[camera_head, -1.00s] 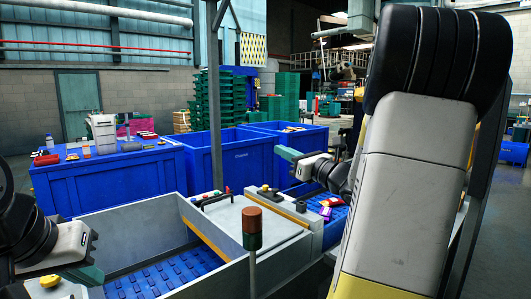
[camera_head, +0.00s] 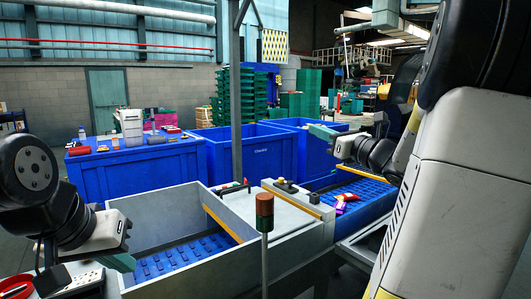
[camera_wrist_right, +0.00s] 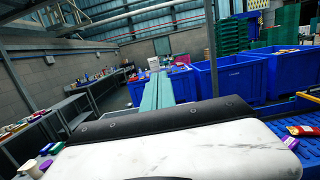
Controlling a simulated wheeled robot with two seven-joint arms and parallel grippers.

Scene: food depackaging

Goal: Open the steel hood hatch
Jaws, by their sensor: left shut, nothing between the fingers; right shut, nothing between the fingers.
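The steel hood hatch (camera_head: 275,212) is a flat grey panel in the middle of the head view, lying closed on the line housing. A black bar handle (camera_head: 234,187) shows at its far left edge. My right gripper (camera_head: 322,131), with teal fingers, is shut and empty, beyond and right of the hatch and apart from it. Its closed fingers also show in the right wrist view (camera_wrist_right: 157,90), pointing toward the blue bins. My left gripper (camera_head: 121,261) is shut and empty at the left wall of the near conveyor trough, well left of the hatch.
A blue slatted conveyor (camera_head: 190,256) lies in the grey trough. A second conveyor (camera_head: 365,190) to the right carries colourful packages (camera_head: 343,199). A red-topped signal post (camera_head: 264,213) stands before the hatch. A grey upright post (camera_head: 236,110) and large blue bins (camera_head: 250,158) stand behind.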

